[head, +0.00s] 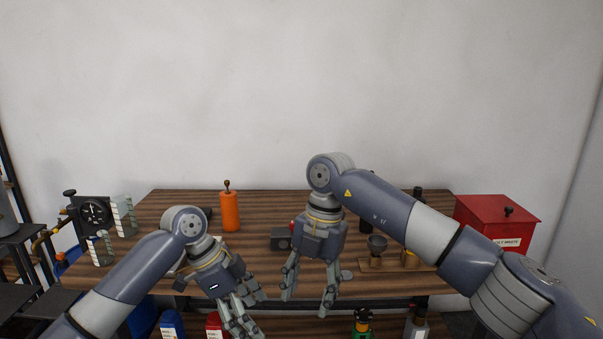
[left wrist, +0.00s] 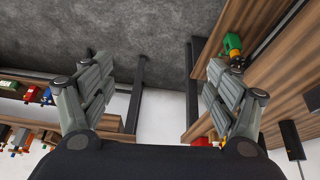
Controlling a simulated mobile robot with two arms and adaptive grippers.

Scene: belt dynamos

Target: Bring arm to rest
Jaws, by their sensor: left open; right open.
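My right gripper (head: 308,297) points down over the front edge of the wooden table (head: 265,205), with its fingers spread and nothing between them. My left gripper (head: 246,309) is tilted down and to the right, just left of the right gripper and lower, in front of the table's front edge. Its fingers also show in the left wrist view (left wrist: 157,88), wide apart with only floor and wall behind the gap. Both arms are bent at the elbow. The grippers hide part of the table front and the lower shelf.
An orange cylinder (head: 230,211) stands on the table. A red box (head: 494,223) is at the right, and a dark cup (head: 377,244) stands on a wooden base beside the right arm. A gauge (head: 95,212) is at the left. A green item (head: 362,325) is on the lower shelf.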

